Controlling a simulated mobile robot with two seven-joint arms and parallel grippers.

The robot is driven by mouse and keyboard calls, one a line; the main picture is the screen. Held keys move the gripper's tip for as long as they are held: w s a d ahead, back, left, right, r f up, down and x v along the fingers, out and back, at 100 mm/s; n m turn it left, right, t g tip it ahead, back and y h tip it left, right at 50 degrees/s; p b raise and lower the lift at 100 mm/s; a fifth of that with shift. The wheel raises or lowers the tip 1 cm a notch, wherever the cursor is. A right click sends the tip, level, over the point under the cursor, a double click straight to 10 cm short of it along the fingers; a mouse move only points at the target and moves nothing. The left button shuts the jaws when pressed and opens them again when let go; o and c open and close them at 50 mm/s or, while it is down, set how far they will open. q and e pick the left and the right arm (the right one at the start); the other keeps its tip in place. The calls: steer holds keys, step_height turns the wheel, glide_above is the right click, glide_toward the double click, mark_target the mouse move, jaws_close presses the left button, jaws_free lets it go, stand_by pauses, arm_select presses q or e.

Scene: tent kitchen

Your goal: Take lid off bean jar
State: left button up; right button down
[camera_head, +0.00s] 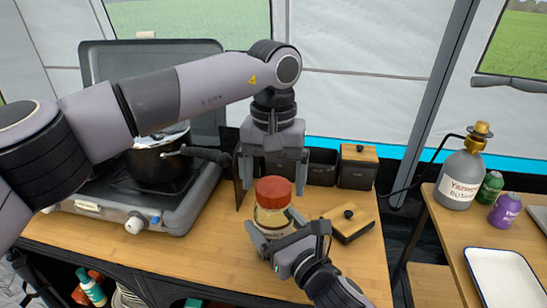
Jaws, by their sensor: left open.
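The bean jar (269,217) is a clear glass jar with pale contents. It stands upright on the wooden counter in the camera_head view. Its red lid (273,191) sits on top. My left gripper (273,178) points down over the jar, open, with one finger on each side of the lid and a gap to it. My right gripper (281,231) comes from the bottom right. Its fingers close around the jar's glass body below the lid and hide part of its lower front.
A gas stove with a dark pot (157,165) stands at left. A side table at right holds a grey gas bottle (459,181), small canisters and a white tray (503,280).

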arm_select(q)
steer(key=shift+f, duration=0.5)
steer(key=shift+c, duration=0.3)
steer(key=c, duration=1)
